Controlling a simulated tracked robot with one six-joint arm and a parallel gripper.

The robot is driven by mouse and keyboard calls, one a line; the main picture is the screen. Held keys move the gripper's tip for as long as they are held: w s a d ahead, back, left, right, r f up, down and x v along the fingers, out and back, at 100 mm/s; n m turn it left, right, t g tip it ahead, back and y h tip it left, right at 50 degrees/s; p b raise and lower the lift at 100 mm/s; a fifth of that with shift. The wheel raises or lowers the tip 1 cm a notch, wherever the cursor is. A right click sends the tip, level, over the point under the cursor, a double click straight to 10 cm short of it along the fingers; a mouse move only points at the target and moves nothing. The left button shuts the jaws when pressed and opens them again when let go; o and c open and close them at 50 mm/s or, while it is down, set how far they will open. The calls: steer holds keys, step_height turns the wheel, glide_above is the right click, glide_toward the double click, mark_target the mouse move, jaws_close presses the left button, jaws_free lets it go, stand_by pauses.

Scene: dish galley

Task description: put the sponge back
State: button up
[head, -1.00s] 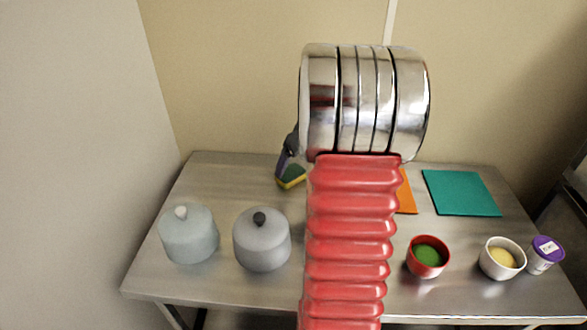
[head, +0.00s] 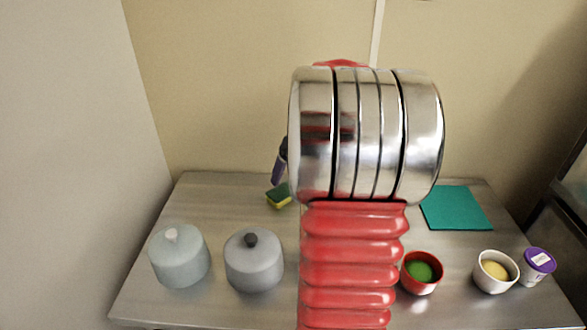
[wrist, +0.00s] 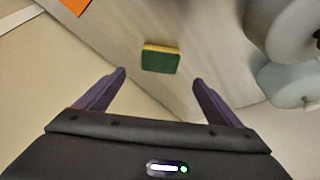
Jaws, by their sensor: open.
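The sponge (wrist: 160,58) is a small block with a green face and a yellow side. In the wrist view it lies on the metal table, ahead of my gripper (wrist: 160,80) and roughly between the lines of its fingers. My gripper is open and empty, its two purple fingers apart from the sponge. In the head view the sponge (head: 278,196) lies near the table's back edge, partly hidden by my arm. One purple finger (head: 279,166) shows just above it. The rest of my gripper is hidden.
Two lidded pots (head: 180,256) (head: 253,262) stand at the left of the table (head: 225,205). A teal mat (head: 455,208), a red bowl (head: 421,284), a white bowl (head: 492,278) and a purple-lidded tub (head: 537,268) are at the right. An orange mat (wrist: 76,4) shows in the wrist view.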

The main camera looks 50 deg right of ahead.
steer(key=a+r, duration=0.3)
steer(key=a, duration=0.8)
steer(key=a+r, duration=0.3)
steer(key=a, duration=0.9)
steer(key=s+a+f+n+t, duration=0.1)
steer(key=s+a, duration=1.1)
steer(key=a, duration=0.4)
steer(key=shift+s+a+y, duration=0.15)
steer(key=shift+a+y, duration=0.1)
steer(key=shift+y, duration=0.05)
